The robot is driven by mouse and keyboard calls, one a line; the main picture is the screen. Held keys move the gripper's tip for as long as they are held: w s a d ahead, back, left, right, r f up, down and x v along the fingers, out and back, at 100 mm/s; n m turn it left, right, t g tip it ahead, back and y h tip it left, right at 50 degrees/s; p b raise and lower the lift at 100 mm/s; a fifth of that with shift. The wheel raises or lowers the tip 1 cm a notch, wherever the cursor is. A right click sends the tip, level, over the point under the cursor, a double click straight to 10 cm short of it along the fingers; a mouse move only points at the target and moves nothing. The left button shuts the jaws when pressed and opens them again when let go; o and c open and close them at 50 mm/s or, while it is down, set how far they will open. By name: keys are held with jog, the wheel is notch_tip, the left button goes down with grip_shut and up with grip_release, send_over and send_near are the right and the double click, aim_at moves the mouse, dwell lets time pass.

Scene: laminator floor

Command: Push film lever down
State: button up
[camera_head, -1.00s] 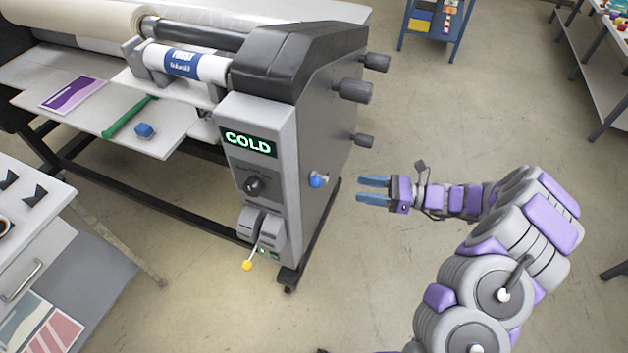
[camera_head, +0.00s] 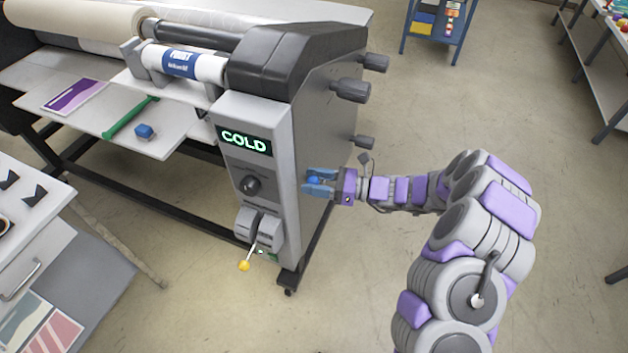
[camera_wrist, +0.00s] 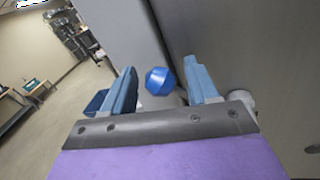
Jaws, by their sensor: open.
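A blue ball-shaped knob (camera_head: 314,180) sits on the right side of the laminator's grey end housing (camera_head: 275,200). My gripper (camera_head: 309,181) is open, with its two blue fingers on either side of that knob. In the wrist view the blue knob (camera_wrist: 160,81) shows between the spread fingertips (camera_wrist: 160,75), with gaps on both sides. A second lever with a yellow knob (camera_head: 244,266) sticks out low on the front of the housing, pointing down. I cannot read which one is labelled the film lever.
A display reading COLD (camera_head: 246,141) and a black dial (camera_head: 251,185) are on the front panel. Dark side knobs (camera_head: 352,90) stick out above my gripper. A feed table (camera_head: 110,110) lies left.

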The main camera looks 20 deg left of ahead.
jog(key=shift+a+f, duration=0.15)
jog(key=shift+a, duration=0.45)
jog(key=c, duration=0.4)
jog(key=shift+d, duration=0.1)
grip_shut()
